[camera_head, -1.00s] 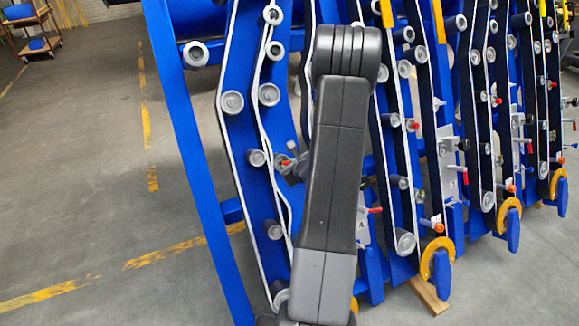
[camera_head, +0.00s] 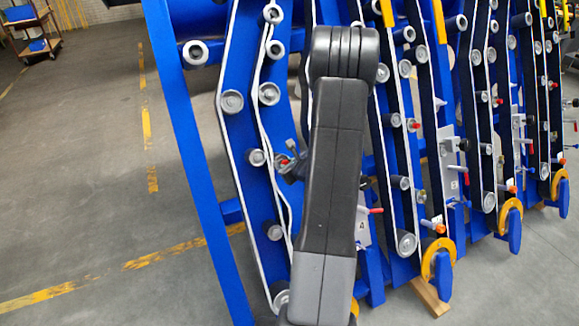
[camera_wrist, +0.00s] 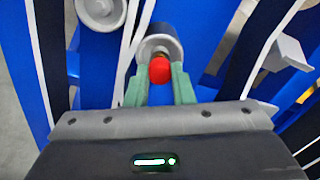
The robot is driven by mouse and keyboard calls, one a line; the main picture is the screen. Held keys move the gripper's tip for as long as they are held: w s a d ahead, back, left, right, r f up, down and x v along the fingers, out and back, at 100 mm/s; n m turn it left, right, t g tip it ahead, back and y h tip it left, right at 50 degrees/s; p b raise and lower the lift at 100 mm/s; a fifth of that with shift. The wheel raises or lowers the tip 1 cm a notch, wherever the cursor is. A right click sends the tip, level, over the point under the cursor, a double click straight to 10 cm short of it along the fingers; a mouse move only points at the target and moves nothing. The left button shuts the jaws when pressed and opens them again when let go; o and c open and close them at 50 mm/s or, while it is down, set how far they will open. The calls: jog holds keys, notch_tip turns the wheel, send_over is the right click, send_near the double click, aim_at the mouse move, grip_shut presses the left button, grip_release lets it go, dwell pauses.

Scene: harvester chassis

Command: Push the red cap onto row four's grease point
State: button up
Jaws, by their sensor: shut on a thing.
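The red cap (camera_wrist: 160,69) is between the two green fingertips of my gripper (camera_wrist: 160,82) in the wrist view, and the gripper is shut on it. Right beyond the cap is a grey round end (camera_wrist: 160,44) on the blue row frame. I cannot tell whether the cap touches it or whether a grease point is behind the cap. In the head view the cap is a small red spot (camera_head: 283,160) at my gripper (camera_head: 286,164), left of my arm. My arm hides part of the row behind it.
Blue row frames with grey rollers (camera_head: 232,102) and pale belts stand close around the gripper. A grey bracket (camera_wrist: 289,50) sticks out at right in the wrist view. More rows with red caps (camera_head: 413,124) and levers stand right.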

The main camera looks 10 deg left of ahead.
jog(key=shift+w+a+f, duration=0.3)
jog(key=shift+w+f, duration=0.05)
jog(key=shift+w, duration=0.1)
jog(key=v, duration=0.4)
jog(key=shift+s+r+b, duration=0.1)
jog(key=shift+b, duration=0.3)
dwell(0.3)
jog(key=shift+b+x, duration=0.45)
jog(key=shift+x, duration=0.5)
jog(key=shift+d+b, duration=0.1)
jog(key=shift+b, duration=0.75)
dwell(0.9)
jog(key=shift+b+x, duration=0.4)
jog(key=shift+x, duration=0.75)
jog(key=o, duration=1)
